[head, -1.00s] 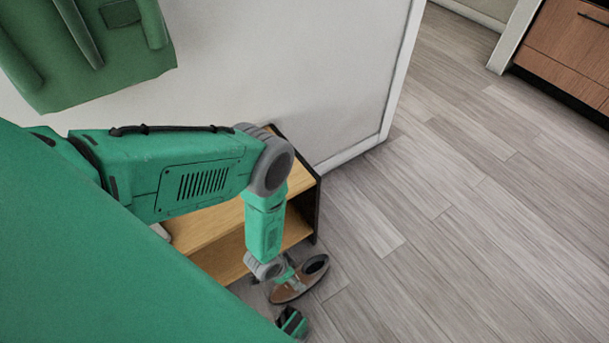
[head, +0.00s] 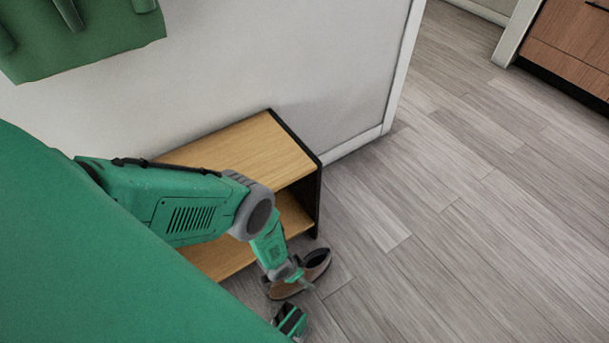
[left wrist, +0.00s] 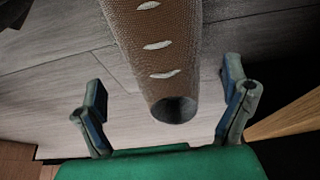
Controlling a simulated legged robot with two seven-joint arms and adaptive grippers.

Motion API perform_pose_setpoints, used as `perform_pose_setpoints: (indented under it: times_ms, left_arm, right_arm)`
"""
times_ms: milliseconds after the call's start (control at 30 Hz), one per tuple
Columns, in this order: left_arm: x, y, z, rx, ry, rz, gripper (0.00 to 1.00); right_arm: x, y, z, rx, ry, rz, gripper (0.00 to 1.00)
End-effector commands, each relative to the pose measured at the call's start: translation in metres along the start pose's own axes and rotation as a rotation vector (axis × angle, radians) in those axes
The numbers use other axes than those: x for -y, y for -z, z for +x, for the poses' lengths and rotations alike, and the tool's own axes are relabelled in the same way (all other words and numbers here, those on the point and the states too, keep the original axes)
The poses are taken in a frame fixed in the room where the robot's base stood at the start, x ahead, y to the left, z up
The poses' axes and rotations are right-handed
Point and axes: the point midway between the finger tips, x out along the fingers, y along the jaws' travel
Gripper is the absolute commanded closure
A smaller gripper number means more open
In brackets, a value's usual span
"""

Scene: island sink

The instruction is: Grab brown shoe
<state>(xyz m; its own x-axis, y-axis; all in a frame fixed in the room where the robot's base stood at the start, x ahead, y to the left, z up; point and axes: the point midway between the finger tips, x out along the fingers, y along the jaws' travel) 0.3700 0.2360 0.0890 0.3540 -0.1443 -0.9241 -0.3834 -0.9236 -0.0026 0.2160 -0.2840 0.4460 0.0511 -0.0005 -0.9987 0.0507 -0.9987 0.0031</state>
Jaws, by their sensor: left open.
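The brown shoe (head: 283,291) is on the grey wood floor beside the shelf in the head view, partly hidden by my left arm. In the left wrist view the shoe (left wrist: 158,45) shows its brown textured upper, a row of white lace marks and a dark opening. My left gripper (head: 305,286) is over the shoe and partly hidden in the head view. In the left wrist view the left gripper (left wrist: 164,104) is open, with one finger on each side of the shoe and visible gaps between them.
A low wooden shelf (head: 250,150) with dark sides stands against the white wall (head: 290,60), close to the shoe. A green item (head: 85,40) hangs on the wall. Open floor (head: 450,240) lies to the right, with wooden cabinets (head: 570,45) beyond.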

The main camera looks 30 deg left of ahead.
Motion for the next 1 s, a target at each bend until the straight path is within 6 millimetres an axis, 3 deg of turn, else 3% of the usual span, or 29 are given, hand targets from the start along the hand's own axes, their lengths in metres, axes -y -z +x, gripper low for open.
perform_pose_setpoints:
  times_ms: [100,300,633,800,833,1000]
  left_arm:
    - [0.004,-0.002,0.022,0.000,0.002,-0.001,0.08]
    - [0.005,-0.001,0.042,0.001,0.002,0.000,0.08]
    - [0.005,0.001,0.044,0.002,0.001,0.001,0.08]
    - [0.005,0.001,0.044,0.002,0.001,0.001,0.67]
    - [0.005,0.001,0.044,0.002,0.001,0.001,0.73]
    - [0.005,0.001,0.044,0.002,0.002,0.001,0.73]
  right_arm:
    - [0.000,-0.001,0.019,0.000,0.000,-0.001,0.14]
    - [0.001,-0.002,0.036,0.001,0.001,-0.001,0.14]
    - [0.001,-0.002,0.037,0.000,0.000,-0.001,0.14]
    - [0.001,-0.002,0.037,0.000,0.000,-0.001,0.14]
    - [0.001,-0.002,0.037,0.000,0.000,-0.001,0.14]
    - [0.001,-0.002,0.037,0.000,0.000,-0.001,0.14]
